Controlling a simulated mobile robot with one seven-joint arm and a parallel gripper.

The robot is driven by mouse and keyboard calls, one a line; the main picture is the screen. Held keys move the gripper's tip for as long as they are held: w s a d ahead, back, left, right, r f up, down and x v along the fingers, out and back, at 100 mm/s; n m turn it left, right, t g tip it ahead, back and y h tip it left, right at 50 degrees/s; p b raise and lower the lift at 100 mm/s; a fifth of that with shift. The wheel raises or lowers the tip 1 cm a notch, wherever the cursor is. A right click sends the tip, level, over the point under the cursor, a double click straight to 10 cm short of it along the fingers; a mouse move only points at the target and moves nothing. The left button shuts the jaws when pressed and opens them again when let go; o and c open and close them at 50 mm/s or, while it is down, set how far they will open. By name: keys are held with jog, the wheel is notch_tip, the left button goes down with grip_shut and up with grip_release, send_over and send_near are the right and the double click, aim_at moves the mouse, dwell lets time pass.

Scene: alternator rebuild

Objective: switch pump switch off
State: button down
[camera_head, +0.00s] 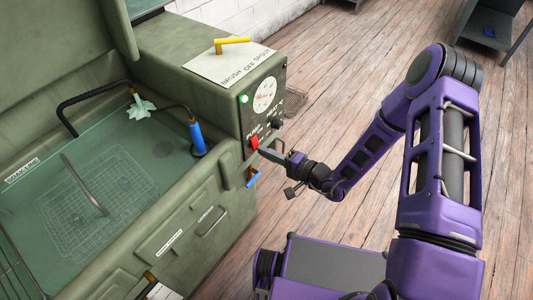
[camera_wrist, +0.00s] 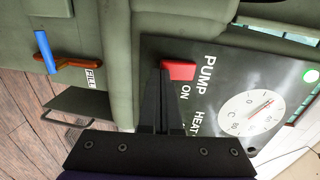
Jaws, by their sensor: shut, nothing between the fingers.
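The red pump switch (camera_head: 254,143) sits on the dark control panel at the end of the green washer, under the label PUMP. It shows in the wrist view (camera_wrist: 180,70) as a red rocker or lever, with the word ON beside it. My gripper (camera_head: 263,150) is shut and empty, its tips right at the switch. In the wrist view the thin dark fingers (camera_wrist: 161,75) reach up beside the red switch's left edge. I cannot tell whether they touch it. The fingers hide part of the panel around the switch. A green lamp (camera_head: 244,99) on the panel is lit.
A dial gauge (camera_head: 264,95) and a dark heat knob (camera_head: 277,123) sit close by on the panel. A blue-handled valve (camera_head: 252,178) sticks out below. The open washer basin (camera_head: 110,180) with a blue-handled brush (camera_head: 197,139) lies left. Wooden floor (camera_head: 350,75) is open to the right.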

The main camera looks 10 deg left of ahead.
jog(key=shift+f+b, duration=0.2)
jog(key=shift+b, duration=0.25)
jog(key=y+b, duration=0.1)
jog(key=b, duration=0.1)
jog(key=f+y+b, duration=0.1)
jog(key=shift+w+a+t+b, duration=0.15)
jog(key=shift+a+t+b, duration=0.15)
jog(key=shift+t+b, duration=0.1)
jog(key=shift+r, duration=0.15)
jog(key=shift+d, duration=0.1)
